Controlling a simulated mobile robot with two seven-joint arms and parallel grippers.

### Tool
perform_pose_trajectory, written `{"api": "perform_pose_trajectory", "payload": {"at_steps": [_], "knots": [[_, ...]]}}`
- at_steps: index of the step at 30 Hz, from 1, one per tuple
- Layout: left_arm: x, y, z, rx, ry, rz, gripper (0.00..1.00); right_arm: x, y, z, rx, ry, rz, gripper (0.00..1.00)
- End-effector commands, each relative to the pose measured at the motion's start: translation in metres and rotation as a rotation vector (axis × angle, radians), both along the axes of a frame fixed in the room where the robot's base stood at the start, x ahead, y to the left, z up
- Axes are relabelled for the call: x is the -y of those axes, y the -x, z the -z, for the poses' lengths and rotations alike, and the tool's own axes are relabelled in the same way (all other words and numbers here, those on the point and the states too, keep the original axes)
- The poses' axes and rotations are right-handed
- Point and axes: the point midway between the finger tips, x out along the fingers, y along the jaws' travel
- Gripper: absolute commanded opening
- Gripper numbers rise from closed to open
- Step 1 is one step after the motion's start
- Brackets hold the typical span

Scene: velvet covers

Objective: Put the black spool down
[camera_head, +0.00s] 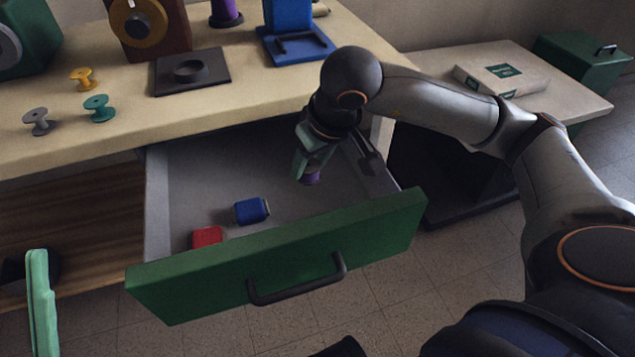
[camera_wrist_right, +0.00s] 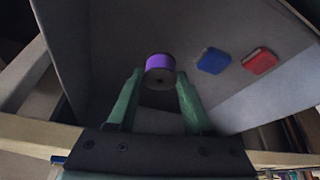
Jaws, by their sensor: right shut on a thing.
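My right gripper (camera_head: 312,160) is inside the open drawer, its fingers shut on a spool (camera_head: 311,178). The spool is wound with purple and has a dark end, which shows between the green fingertips in the right wrist view (camera_wrist_right: 159,70). It is the only spool in a gripper; I cannot tell whether it touches the drawer floor. The grey drawer (camera_head: 190,175) has a green front with a dark handle. One green finger of my left gripper (camera_head: 40,300) shows at the lower left; its opening cannot be seen.
A blue block (camera_head: 252,210) and a red block (camera_head: 207,237) lie in the drawer. Yellow (camera_head: 83,78), teal (camera_head: 99,108) and grey (camera_head: 39,121) spools stand on the table (camera_head: 140,120), near a black plate (camera_head: 192,72) and a blue stand (camera_head: 296,45). The drawer's back left is clear.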

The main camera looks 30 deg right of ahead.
Motion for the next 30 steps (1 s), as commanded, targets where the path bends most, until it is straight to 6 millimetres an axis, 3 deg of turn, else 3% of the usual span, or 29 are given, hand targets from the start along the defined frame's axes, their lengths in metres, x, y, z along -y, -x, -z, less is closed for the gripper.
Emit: {"api": "perform_pose_trajectory", "payload": {"at_steps": [1,3,11,18,30], "knots": [[0.000,0.000,0.008,-0.003,0.003,0.005,0.50,0.008,-0.003,0.015,-0.005,0.001,0.006,0.00],[0.001,-0.001,0.012,-0.009,0.006,0.010,0.50,0.015,-0.007,0.023,-0.002,0.002,0.004,0.00],[0.001,-0.001,0.018,-0.015,0.008,0.014,0.50,0.026,-0.014,0.037,0.000,0.000,0.001,0.00],[0.003,-0.001,0.036,-0.017,-0.005,0.011,0.50,0.031,-0.017,0.072,-0.002,-0.001,0.000,0.00],[0.005,-0.001,0.040,-0.020,-0.009,0.011,0.50,0.030,-0.017,0.076,0.001,-0.001,0.000,0.00]]}}
